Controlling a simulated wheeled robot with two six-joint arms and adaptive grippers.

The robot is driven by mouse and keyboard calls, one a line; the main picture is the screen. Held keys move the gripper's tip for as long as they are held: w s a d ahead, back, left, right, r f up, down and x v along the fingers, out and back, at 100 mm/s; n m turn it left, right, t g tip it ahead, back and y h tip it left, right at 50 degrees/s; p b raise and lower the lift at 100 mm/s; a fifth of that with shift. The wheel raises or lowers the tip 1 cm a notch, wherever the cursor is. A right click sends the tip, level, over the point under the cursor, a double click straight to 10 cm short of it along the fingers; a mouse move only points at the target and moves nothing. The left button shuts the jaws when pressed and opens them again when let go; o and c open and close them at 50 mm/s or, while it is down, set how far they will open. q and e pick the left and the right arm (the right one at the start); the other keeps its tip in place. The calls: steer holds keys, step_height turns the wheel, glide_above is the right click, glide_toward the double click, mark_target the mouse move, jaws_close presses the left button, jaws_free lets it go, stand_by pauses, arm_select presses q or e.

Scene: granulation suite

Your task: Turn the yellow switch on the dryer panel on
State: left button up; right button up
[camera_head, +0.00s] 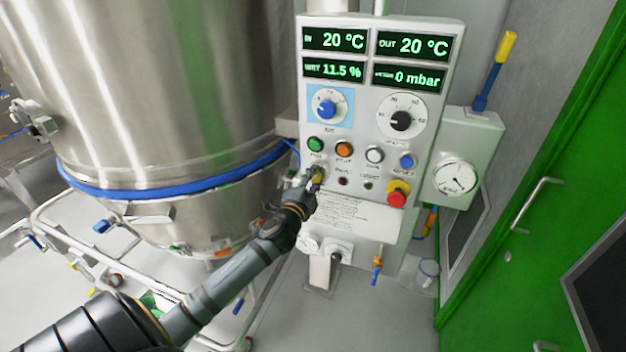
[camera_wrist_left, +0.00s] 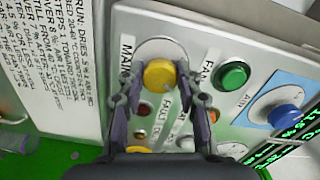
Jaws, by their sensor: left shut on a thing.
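The dryer panel (camera_head: 440,60) is a pale upright box with displays, knobs and buttons. The yellow switch (camera_wrist_left: 159,75) is a round knob on a pale plate beside the word MAIN. In the head view it is mostly hidden at the panel's lower left by my left gripper (camera_head: 314,180). In the left wrist view my left gripper (camera_wrist_left: 160,82) has one finger on each side of the yellow switch and is shut on it. I cannot tell from its face which way the switch is turned. My right gripper is not in view.
A green button (camera_head: 316,144) sits just above the switch, with an orange button (camera_head: 344,149) to its right. A red emergency stop (camera_head: 397,198) is lower right. The large steel vessel (camera_head: 170,80) stands left of the panel. A green door (camera_head: 540,190) is at right.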

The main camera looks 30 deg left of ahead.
arm_select(q)
steer(key=o, duration=1.2)
steer(key=shift+c, duration=0.2)
steer(key=shift+s, duration=0.1)
steer(key=v, duration=1.2)
steer(key=shift+f, duration=0.1)
